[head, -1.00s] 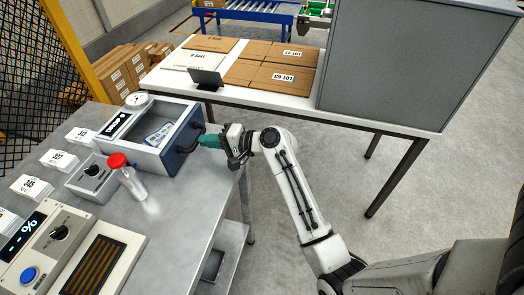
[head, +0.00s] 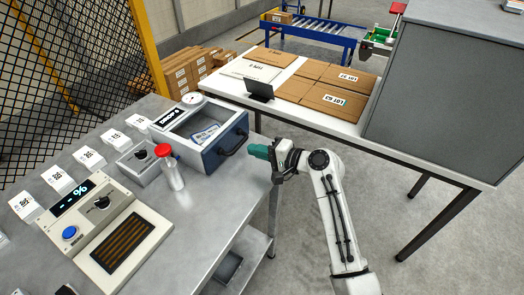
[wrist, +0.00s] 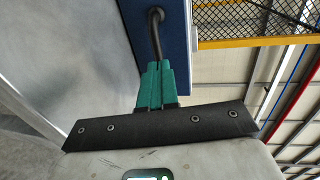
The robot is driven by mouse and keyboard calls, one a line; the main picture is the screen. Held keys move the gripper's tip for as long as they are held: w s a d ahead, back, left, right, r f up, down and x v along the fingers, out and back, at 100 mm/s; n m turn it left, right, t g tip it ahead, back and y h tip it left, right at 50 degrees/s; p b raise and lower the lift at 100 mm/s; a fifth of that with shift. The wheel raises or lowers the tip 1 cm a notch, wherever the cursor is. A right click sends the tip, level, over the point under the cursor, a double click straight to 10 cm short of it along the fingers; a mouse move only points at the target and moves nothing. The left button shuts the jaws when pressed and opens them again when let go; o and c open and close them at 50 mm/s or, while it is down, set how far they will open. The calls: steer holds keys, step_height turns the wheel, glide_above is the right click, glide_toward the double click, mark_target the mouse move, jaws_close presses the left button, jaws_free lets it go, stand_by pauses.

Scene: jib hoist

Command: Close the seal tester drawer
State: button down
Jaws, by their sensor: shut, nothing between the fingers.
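The seal tester drawer (head: 228,146) stands open on the steel bench, with a blue front and a dark curved handle (head: 235,143). A white packet with blue print (head: 205,134) lies inside it. My gripper (head: 257,151) has teal fingers, shut and empty, just right of the drawer front near the handle. In the wrist view the blue front (wrist: 176,45) and the handle (wrist: 154,25) show just beyond the closed fingertips (wrist: 156,66). I cannot tell whether the fingertips touch the handle.
A control panel (head: 108,225) sits nearer. A white table (head: 290,110) with flat cartons stands behind my arm.

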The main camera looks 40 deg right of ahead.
steer(key=shift+v, duration=1.15)
steer(key=shift+s+d+f+b, duration=0.1)
steer(key=shift+s+d+b, duration=0.05)
steer(key=shift+s+b, duration=0.15)
steer(key=b+v, duration=0.1)
steer(key=v, duration=0.7)
steer(key=s+a+f+n+g+h, duration=0.2)
steer(key=s+a+f+n+g, duration=0.65)
steer(key=s+f, duration=0.45)
steer(key=s+a+f+n+g+h, duration=0.2)
steer(key=s+n+g, duration=0.3)
steer(key=s, duration=0.7)
steer(key=shift+s+f+h, duration=0.35)
steer(key=shift+f+h, duration=0.15)
steer(key=shift+h, duration=0.3)
steer(key=c, duration=1.8)
jaws_free()
